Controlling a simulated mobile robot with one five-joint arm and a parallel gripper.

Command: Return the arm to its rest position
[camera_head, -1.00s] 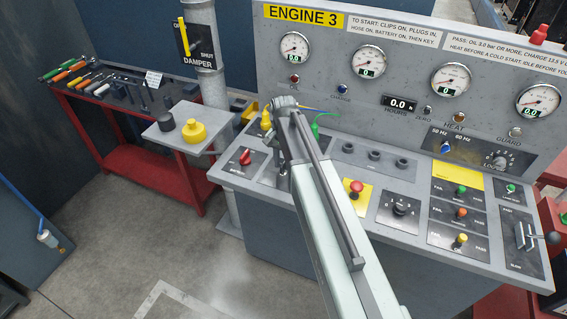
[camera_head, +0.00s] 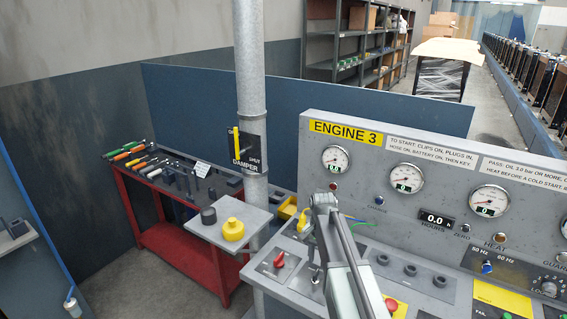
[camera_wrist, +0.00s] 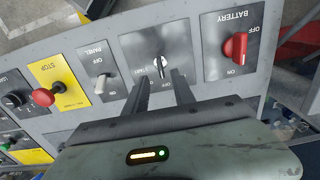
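My arm (camera_head: 345,255) reaches over the Engine 3 console in the head view, and its gripper end is hidden there. In the wrist view my gripper (camera_wrist: 160,80) shows two dark fingers set apart with nothing between them. It is open and empty. Just beyond the fingertips is a key switch (camera_wrist: 159,64) on its dark plate. I cannot tell how far above it the fingertips are. The red battery switch (camera_wrist: 236,46) is to the right of the fingers, and the white panel switch (camera_wrist: 100,82) is to the left.
The console back panel (camera_head: 440,225) with gauges rises behind my arm. A red emergency button (camera_wrist: 43,97) sits on the deck. A grey shelf (camera_head: 228,222) holds a yellow cap (camera_head: 233,230), and a damper post (camera_head: 250,90) stands beside it. A red tool bench (camera_head: 185,262) is at left.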

